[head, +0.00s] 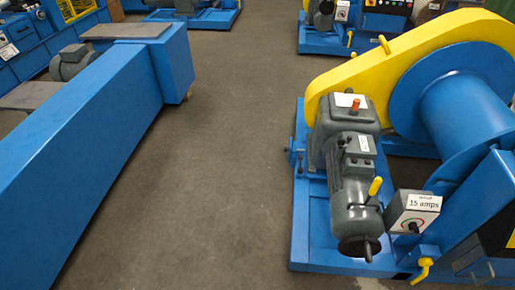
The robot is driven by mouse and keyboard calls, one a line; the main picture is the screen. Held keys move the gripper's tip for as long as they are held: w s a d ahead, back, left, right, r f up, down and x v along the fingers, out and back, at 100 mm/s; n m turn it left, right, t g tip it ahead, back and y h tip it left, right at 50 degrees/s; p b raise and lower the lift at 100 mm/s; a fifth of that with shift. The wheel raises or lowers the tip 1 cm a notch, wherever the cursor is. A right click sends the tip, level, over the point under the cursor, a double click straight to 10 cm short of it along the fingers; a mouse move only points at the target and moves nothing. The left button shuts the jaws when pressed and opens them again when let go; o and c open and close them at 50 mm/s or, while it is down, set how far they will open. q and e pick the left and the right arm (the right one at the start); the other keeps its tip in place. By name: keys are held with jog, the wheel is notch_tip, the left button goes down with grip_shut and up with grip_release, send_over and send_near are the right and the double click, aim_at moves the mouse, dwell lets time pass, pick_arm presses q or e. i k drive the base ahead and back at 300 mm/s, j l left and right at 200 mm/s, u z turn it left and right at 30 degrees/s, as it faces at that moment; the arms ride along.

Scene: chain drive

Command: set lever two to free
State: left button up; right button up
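A winch machine stands at the right, with a blue drum (463,110) and a yellow chain guard (400,55). A small yellow lever (375,187) sticks up beside the grey motor (352,195). A second yellow handle (422,268) sits low on the blue frame near the bottom edge. A yellow peg (384,44) stands on top of the guard. I cannot tell which of these is lever two, and no free marking is readable. Neither of my grippers is in view.
A grey control box (413,213) labelled "15 amps" sits beside the motor. The blue base frame (312,255) borders the floor. A long blue beam (100,130) fills the left. The grey floor (225,150) between is clear. More blue machines (200,14) stand behind.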

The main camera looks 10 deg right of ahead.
aim_at(300, 170)
jog(key=i+j+u, duration=0.7)
jog(key=i, duration=0.3)
jog(key=i+z, duration=0.5)
jog(key=i+j+z, duration=0.3)
jog(key=i+z, duration=0.2)
jog(key=i, duration=0.2)
